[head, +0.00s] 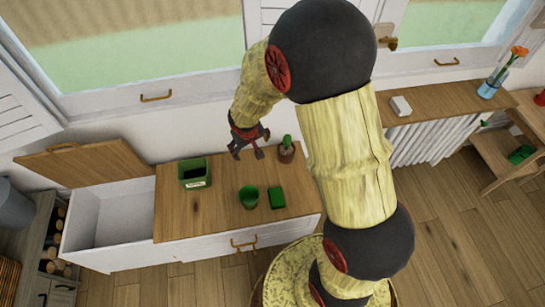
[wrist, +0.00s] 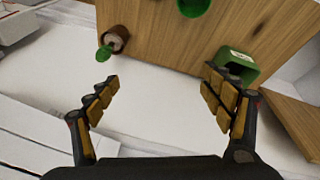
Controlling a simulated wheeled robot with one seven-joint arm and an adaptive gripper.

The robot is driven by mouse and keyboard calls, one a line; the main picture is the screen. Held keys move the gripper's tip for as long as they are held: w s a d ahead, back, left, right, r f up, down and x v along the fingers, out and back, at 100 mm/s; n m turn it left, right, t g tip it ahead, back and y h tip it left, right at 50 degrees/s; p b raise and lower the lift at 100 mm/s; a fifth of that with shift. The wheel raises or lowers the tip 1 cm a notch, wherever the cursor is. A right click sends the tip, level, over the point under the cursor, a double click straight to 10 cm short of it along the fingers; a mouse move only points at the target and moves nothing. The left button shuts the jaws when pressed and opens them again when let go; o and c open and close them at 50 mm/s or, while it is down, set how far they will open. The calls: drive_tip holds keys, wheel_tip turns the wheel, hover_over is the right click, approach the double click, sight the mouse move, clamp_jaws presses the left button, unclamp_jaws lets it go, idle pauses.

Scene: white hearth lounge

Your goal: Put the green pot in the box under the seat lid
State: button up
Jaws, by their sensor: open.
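A round green pot (head: 248,197) stands on the wooden bench top, near its middle. It also shows, partly cut off, at the top edge of the wrist view (wrist: 193,6). The wooden seat lid (head: 85,165) is raised at the left end of the bench, and the white box (head: 103,221) under it is open and looks empty. My gripper (head: 248,147) is open and empty, above the back edge of the bench, behind the pot. In the wrist view my gripper's fingers (wrist: 168,105) are spread with nothing between them.
A cactus in a brown pot (head: 286,153) stands at the back. The bench's front left part is clear.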

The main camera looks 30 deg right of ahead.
drive_tip(key=s+r+t, duration=0.1)
drive_tip(key=s+r, duration=0.3)
drive_tip(key=r, duration=0.5)
drive_tip(key=s+r, duration=0.4)
drive_tip(key=r, duration=0.4)
drive_tip(key=s+a+r+y, duration=0.1)
drive_tip(key=s+a+r, duration=0.1)
drive_tip(key=s+r, duration=0.3)
drive_tip(key=s+a+r+t, duration=0.1)
drive_tip(key=s+r, duration=0.4)
drive_tip(key=s, duration=0.6)
drive_tip(key=shift+s+a+r+y, duration=0.2)
drive_tip(key=shift+a+r+y, duration=0.2)
drive_tip(key=shift+a, duration=0.4)
drive_tip(key=shift+o, duration=0.3)
